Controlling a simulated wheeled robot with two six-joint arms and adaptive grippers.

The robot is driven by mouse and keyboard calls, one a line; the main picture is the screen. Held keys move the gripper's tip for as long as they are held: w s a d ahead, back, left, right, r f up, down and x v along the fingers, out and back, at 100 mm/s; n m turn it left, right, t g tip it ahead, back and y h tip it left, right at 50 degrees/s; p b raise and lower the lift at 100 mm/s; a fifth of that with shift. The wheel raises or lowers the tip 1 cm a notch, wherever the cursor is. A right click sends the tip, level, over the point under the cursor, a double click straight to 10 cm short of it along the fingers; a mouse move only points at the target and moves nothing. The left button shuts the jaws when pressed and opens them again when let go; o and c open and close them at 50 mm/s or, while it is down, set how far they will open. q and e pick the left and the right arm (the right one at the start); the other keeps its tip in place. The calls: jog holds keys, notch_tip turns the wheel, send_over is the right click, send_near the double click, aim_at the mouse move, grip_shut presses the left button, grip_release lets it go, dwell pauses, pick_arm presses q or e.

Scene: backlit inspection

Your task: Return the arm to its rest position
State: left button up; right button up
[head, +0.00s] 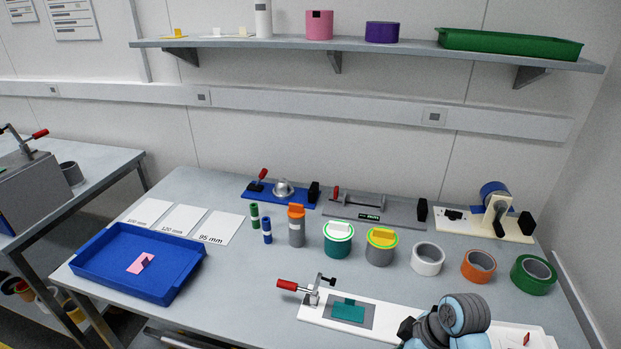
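Part of my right arm (462,316), with light blue and grey joints, shows at the bottom right, above the front edge of the table. A small dark part (407,328) sits at its left end. I cannot make out fingertips there, so whether the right gripper is open, shut or holding something does not show. My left arm and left gripper are outside the view.
A white clamp fixture (312,308) with a teal block (348,311) lies just left of my arm. Behind stand several cans and tape rolls, including a white roll (428,259). A blue tray (105,276) holds a pink piece (141,263). A shelf (230,43) runs above.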

jog(key=s+d+f+m+t+h, duration=0.1)
jog(key=s+d+f+m+h, duration=0.15)
jog(key=s+m, duration=0.5)
jog(key=s+d+f+m+t+h, duration=0.15)
jog(key=s+d+m, duration=0.25)
jog(key=s, duration=0.7)
notch_tip(320, 180, down, 20)
jog(key=s+d+g, duration=0.2)
jog(key=s, duration=0.1)
jog(key=s+f+g, duration=0.1)
jog(key=s+f, duration=1)
jog(key=s, duration=0.2)
jog(key=shift+d+f, duration=0.15)
jog(key=shift+d, duration=0.2)
